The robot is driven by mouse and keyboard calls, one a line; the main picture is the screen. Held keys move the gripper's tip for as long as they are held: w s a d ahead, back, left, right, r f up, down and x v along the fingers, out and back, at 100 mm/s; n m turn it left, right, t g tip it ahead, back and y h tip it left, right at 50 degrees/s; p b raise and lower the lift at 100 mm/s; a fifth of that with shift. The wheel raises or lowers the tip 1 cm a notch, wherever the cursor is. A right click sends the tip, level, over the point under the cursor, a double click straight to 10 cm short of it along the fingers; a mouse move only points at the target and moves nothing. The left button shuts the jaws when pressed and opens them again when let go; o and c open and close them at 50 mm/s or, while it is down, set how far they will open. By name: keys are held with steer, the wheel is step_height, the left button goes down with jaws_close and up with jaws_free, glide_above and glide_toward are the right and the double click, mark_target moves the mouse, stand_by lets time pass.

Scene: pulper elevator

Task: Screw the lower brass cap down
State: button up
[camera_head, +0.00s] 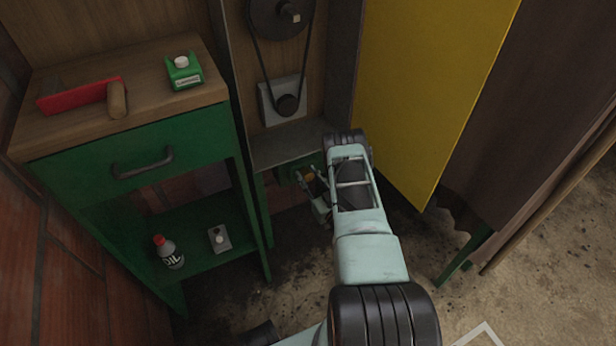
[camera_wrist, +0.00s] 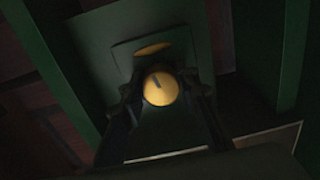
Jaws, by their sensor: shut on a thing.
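The lower brass cap (camera_wrist: 161,88) is a round yellow disc with a dark slot, in the middle of the wrist view. My gripper (camera_wrist: 160,92) has its two dark fingers on either side of the cap and is shut on it. A brass-coloured opening or surface (camera_wrist: 153,48) shows just behind the cap on a dark green plate (camera_wrist: 125,50). I cannot tell whether the cap touches it. In the head view, my gripper (camera_head: 314,183) reaches low under the machine's shelf, and a small brass spot (camera_head: 309,176) shows by the fingers.
A yellow panel (camera_head: 430,80) hangs right of my arm. Green legs flank the gripper.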

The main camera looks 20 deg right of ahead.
steer(key=m+b, duration=0.1)
steer(key=m, duration=0.3)
steer(key=shift+w+d+m, duration=0.1)
steer(key=shift+m, duration=0.2)
steer(key=m+b, duration=0.1)
steer(key=m, duration=0.3)
steer(key=shift+r+m, duration=0.1)
steer(key=shift+m, duration=0.3)
steer(key=shift+b, duration=0.3)
steer(key=o, duration=1.2)
steer(key=shift+c, duration=0.2)
